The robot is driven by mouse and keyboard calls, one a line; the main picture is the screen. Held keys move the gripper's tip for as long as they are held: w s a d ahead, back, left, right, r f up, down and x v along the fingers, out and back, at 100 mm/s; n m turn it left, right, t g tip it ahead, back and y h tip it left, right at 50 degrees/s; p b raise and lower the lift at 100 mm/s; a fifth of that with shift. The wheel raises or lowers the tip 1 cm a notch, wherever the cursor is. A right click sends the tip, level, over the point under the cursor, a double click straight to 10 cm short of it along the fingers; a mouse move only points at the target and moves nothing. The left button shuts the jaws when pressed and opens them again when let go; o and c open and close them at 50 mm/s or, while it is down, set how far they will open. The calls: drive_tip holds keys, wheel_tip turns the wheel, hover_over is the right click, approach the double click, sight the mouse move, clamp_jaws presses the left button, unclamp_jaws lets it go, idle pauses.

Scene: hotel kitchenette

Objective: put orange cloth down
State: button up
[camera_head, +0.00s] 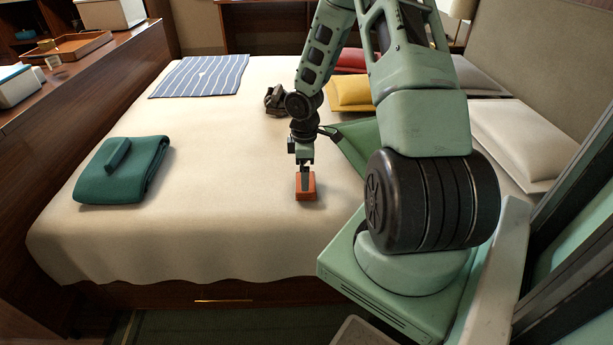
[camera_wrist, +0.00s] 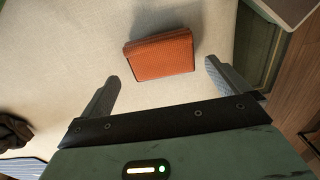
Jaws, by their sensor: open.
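The orange cloth (camera_head: 306,186) is a small folded block lying on the cream bed cover. In the wrist view the orange cloth (camera_wrist: 160,55) lies flat on the cover, a little beyond the fingertips. My gripper (camera_head: 304,178) is right above the cloth in the head view. In the wrist view my gripper (camera_wrist: 161,83) has its two fingers wide apart, with nothing between them. Whether a fingertip touches the cloth I cannot tell.
The bed (camera_head: 220,210) has free room left of the cloth. A folded teal cloth (camera_head: 122,170) lies at left, a striped cloth (camera_head: 200,75) at the far left. A dark object (camera_head: 275,100) and pillows (camera_head: 351,92) lie farther back.

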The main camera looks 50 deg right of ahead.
wheel_tip(320, 180, up, 12)
drive_tip(key=p, duration=0.3)
drive_tip(key=w+a+r, duration=0.1)
drive_tip(key=a+r, duration=0.2)
drive_tip(key=a, duration=0.4)
drive_tip(key=w+a+r, duration=0.1)
drive_tip(key=a+r, duration=0.1)
drive_tip(key=a, duration=0.5)
drive_tip(key=s+a+r, duration=0.4)
drive_tip(key=s+a, duration=0.5)
drive_tip(key=a, duration=0.4)
drive_tip(key=s+a+r, duration=0.4)
drive_tip(key=s+a, duration=0.6)
drive_tip(key=a, duration=0.3)
drive_tip(key=shift+s+a+r+y, duration=0.15)
drive_tip(key=shift+s+y, duration=0.15)
drive_tip(key=shift+r, duration=0.1)
wheel_tip(320, 180, up, 10)
drive_tip(key=p, duration=1)
drive_tip(key=shift+r+p, duration=0.2)
drive_tip(key=shift+p, duration=0.15)
